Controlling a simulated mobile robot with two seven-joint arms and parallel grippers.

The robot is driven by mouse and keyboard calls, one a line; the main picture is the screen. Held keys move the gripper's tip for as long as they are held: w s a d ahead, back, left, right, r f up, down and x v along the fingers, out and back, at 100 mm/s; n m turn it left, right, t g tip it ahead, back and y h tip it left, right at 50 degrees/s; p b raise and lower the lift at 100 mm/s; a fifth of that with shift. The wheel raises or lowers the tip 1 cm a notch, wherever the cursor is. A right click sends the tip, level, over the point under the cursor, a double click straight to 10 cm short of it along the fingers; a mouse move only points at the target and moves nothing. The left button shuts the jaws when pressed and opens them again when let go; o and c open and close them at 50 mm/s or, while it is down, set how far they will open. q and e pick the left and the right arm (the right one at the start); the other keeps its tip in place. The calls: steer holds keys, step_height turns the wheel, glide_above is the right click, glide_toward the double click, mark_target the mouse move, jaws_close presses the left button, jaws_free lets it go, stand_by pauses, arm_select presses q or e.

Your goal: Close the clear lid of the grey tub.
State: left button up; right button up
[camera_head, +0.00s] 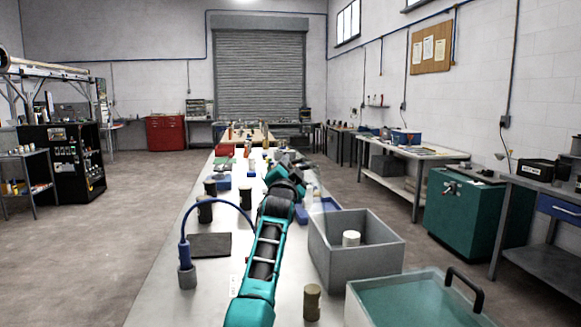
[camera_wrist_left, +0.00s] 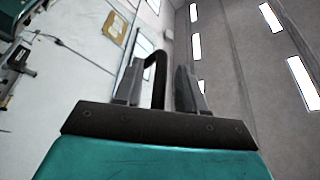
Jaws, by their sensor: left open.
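The grey tub (camera_head: 334,262) stands on the long table right of my left arm. It is open at the top and a white cylinder (camera_head: 351,238) is inside. A faint bluish clear panel, which looks like the lid (camera_head: 325,205), stands at the tub's far left side; its edges are hard to make out. My left gripper (camera_head: 291,169) is beyond the tub, near that panel. In the left wrist view its two grey fingers are open, with a black curved handle (camera_wrist_left: 158,62) between them. Gaps show beside the handle. My right gripper is out of view.
A second box (camera_head: 420,300) with a teal top and a black arched handle (camera_head: 465,285) stands at the near right. A brown cylinder (camera_head: 312,302) stands before the tub. Dark cups, a dark mat (camera_head: 210,245) and a blue-cabled post (camera_head: 186,275) are left of my arm.

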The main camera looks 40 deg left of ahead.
arm_select(q)
steer(key=shift+w+a+r, duration=0.1)
steer(key=shift+w+a, duration=0.05)
steer(key=shift+w, duration=0.1)
jaws_close()
stand_by(0.3)
